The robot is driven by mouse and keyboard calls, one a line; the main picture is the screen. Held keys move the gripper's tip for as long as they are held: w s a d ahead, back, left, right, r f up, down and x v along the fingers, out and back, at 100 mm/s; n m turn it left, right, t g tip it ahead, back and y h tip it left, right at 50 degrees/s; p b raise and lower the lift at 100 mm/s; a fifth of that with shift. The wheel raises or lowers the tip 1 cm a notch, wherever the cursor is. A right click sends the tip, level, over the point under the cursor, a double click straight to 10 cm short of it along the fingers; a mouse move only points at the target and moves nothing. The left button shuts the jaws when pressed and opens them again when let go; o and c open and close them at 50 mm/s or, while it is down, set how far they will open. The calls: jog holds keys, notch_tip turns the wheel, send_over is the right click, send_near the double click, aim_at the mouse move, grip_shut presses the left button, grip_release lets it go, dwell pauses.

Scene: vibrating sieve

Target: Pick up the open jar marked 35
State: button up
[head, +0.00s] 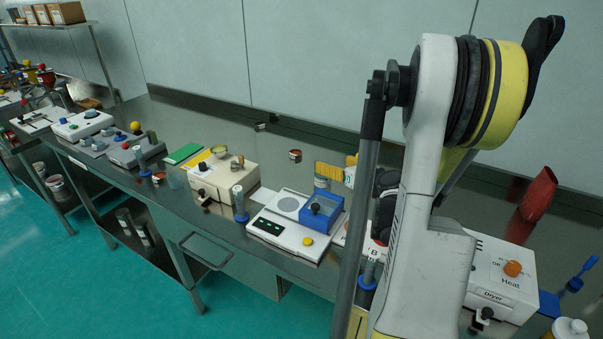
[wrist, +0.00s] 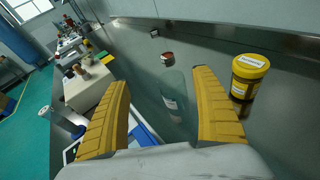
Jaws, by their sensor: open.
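A clear jar (wrist: 173,92) with a pale label stands on the bench in the wrist view, seen between my fingers. It shows no lid, and the marking is too small to read. My gripper (wrist: 162,78) is open, with ridged yellow fingers on either side of the jar in the picture and nothing held. I cannot tell how far the fingertips are from the jar. In the head view my gripper (head: 340,172) is partly hidden behind my arm, and a labelled jar (head: 321,183) shows just below a yellow finger.
A yellow-lidded amber jar (wrist: 248,80) stands close right of my right finger. A small reddish container (wrist: 167,58) and a dark one (wrist: 154,33) stand farther back. A balance (head: 290,222) with a blue box is at front left, and a Dryer (head: 503,278) at right.

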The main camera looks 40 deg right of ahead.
jog(key=n+g, duration=0.1)
send_near(323, 176)
jog(key=w+d, duration=0.1)
jog(key=d, duration=0.2)
jog(key=shift+y, duration=0.3)
jog(key=b+x, duration=0.1)
jog(key=x, duration=0.4)
jog(key=shift+w+a+f+b, duration=0.1)
jog(key=shift+a+b, duration=0.1)
jog(key=shift+b, duration=0.1)
jog(key=b+x, duration=0.2)
jog(key=x, duration=0.3)
jog(key=shift+w+f, duration=0.1)
jog(key=shift+w, duration=0.25)
jog(key=c, duration=1.3)
